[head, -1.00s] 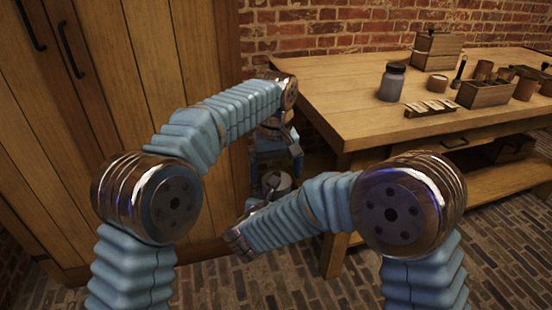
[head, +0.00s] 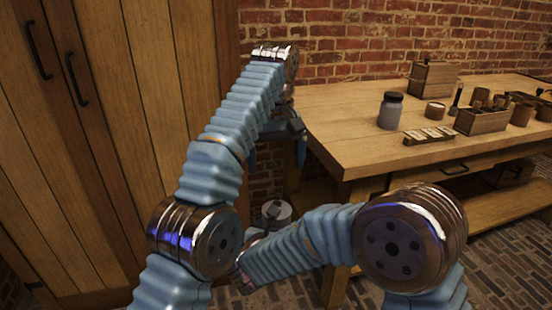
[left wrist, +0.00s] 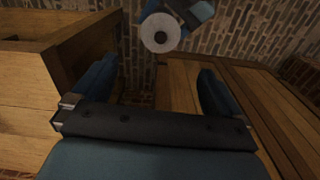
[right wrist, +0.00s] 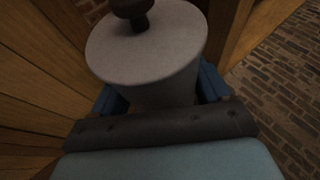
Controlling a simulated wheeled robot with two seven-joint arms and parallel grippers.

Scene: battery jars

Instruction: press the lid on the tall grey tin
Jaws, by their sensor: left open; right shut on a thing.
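A grey tin (right wrist: 160,80) with a pale round top and a dark knob (right wrist: 132,10) fills the middle of the right wrist view. It also shows low in the head view (head: 277,211), partly behind my right arm. My right gripper (right wrist: 160,98) is shut on its sides. I cannot tell whether the knobbed top is fully seated. My left gripper (left wrist: 153,82) is open and empty, apart from the tin; the head view shows it partly, above the tin.
A wooden table (head: 345,130) stands at the right. On it are a grey jar with a dark lid (head: 390,111), a slotted tray (head: 430,135), a wooden box (head: 482,121) and small pots. A wooden cupboard (head: 140,150) stands at the left. Brick floor lies below.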

